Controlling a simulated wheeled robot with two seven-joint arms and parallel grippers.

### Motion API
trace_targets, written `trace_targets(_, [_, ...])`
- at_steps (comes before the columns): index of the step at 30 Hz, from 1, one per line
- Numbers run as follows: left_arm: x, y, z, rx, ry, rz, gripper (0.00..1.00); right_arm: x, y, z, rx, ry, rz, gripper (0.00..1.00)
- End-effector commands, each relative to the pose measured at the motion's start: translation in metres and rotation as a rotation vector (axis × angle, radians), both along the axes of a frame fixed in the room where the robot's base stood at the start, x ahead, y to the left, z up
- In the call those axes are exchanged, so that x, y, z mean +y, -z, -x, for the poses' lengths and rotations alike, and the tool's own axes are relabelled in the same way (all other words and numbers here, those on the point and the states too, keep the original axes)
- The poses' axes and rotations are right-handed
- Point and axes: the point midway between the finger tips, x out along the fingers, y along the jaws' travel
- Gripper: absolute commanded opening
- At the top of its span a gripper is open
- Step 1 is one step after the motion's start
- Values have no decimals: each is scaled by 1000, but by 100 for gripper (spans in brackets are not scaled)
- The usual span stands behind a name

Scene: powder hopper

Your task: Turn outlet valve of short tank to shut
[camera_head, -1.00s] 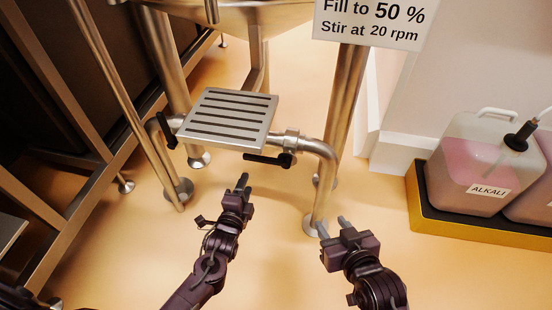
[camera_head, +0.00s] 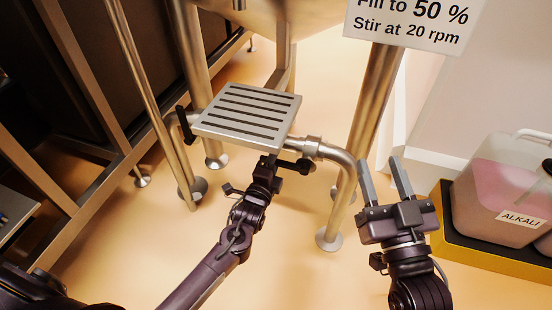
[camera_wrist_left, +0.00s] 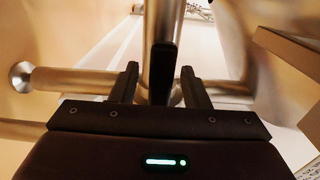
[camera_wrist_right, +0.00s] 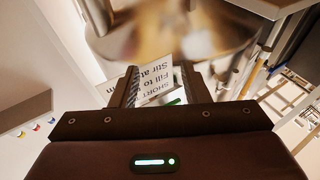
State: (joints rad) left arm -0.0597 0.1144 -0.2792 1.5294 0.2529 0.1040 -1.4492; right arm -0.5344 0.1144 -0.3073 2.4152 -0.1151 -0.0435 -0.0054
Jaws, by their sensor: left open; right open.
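The outlet valve's black handle (camera_head: 300,165) is on the steel outlet pipe (camera_head: 340,157), beside the grated plate, in the head view. My left gripper (camera_head: 270,162) is at this handle and covers part of it. In the left wrist view the dark handle (camera_wrist_left: 163,72) lies between the open fingers (camera_wrist_left: 160,88), with gaps visible on both sides. The sign (camera_head: 408,22) hangs on the tank; in the right wrist view the sign (camera_wrist_right: 155,80) shows "SHORT". My right gripper (camera_head: 385,180) is open and empty, right of the pipe.
A slotted metal plate (camera_head: 247,114) sits above the pipe. Another black handle (camera_head: 184,123) is on the left. Tank legs (camera_head: 374,95) stand around the pipe. A pink alkali canister (camera_head: 500,190) stands in a yellow tray (camera_head: 480,248) at right. Floor in front is clear.

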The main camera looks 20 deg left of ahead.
Motion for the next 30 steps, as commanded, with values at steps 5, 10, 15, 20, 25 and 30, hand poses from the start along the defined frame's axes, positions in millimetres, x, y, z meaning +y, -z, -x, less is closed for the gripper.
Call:
trace_targets(5, [0, 1, -11, 0, -1, 0, 42, -3, -23, 4, -105, 4, -43, 42])
trace_targets(10, [0, 0, -15, 1, 0, 0, 42, -5, -33, 6, -148, 4, -60, 42])
trace_targets(15, [0, 0, -15, 1, 0, 0, 42, -5, -34, 6, -153, 4, -62, 42])
trace_targets(20, [0, 0, -15, 1, 0, 0, 34, -5, -34, 6, -152, 4, -62, 42])
trace_targets(25, [0, 0, -15, 1, 0, 1, 12, -5, -34, 6, -151, 4, -62, 42])
trace_targets(30, [0, 0, -15, 1, 0, 1, 0, -5, -34, 6, -151, 4, -62, 42])
